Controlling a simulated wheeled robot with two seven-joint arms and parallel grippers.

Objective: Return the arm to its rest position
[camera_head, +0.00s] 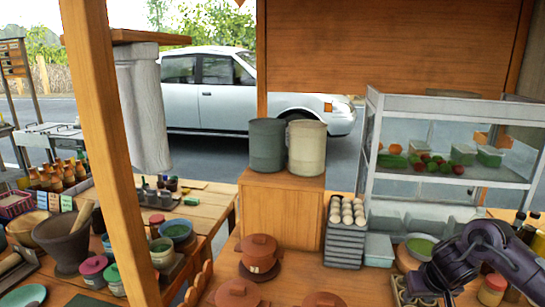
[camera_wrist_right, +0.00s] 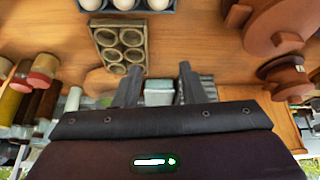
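My right arm comes in at the lower right of the head view, dark purple, with its gripper (camera_head: 418,284) low over the wooden counter (camera_head: 345,281). In the right wrist view this gripper (camera_wrist_right: 159,72) has two dark fingers set wide apart. Nothing is held between them. A small grey-green container (camera_wrist_right: 159,92) shows between the fingers, behind them. My left arm and gripper are not in view. A dark clay mortar (camera_head: 66,246) with a pestle (camera_head: 82,216) leaning in it stands at the far left of the head view.
An egg tray stack (camera_head: 345,245), a pale box (camera_head: 378,250) and a bowl of greens (camera_head: 421,245) stand near my right arm. A glass display case (camera_head: 455,150) rises behind. Brown clay pots (camera_head: 259,252) sit at the centre. A wooden post (camera_head: 112,150) stands at left.

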